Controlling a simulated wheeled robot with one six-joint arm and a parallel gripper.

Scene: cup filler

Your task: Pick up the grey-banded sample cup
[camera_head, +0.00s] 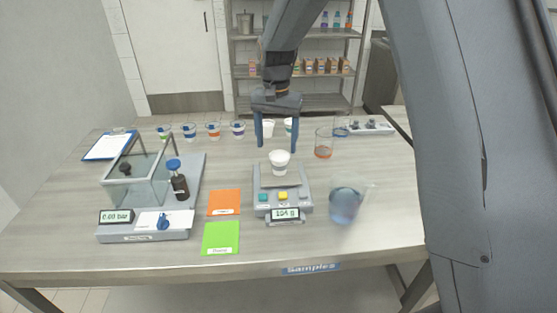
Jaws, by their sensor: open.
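My gripper (277,149) points down with its two fingers apart and nothing between them that I can see it holding. A white cup (280,163) stands upright on the pan of a small scale (283,199), just below the fingertips in the picture. Another pale cup (268,129) shows between the fingers, farther back on the table. A third cup (289,126) is partly hidden by the right finger. No grey band can be made out clearly on any of these cups, so I cannot tell which is the grey-banded one.
Several cups with coloured bands, including an orange one (213,130), stand at the back. A glass-walled device (150,180) stands left, with a dark blue-capped bottle (178,183). Orange (224,202) and green (221,238) cards lie centre-left. A beaker of blue liquid (345,205) stands right.

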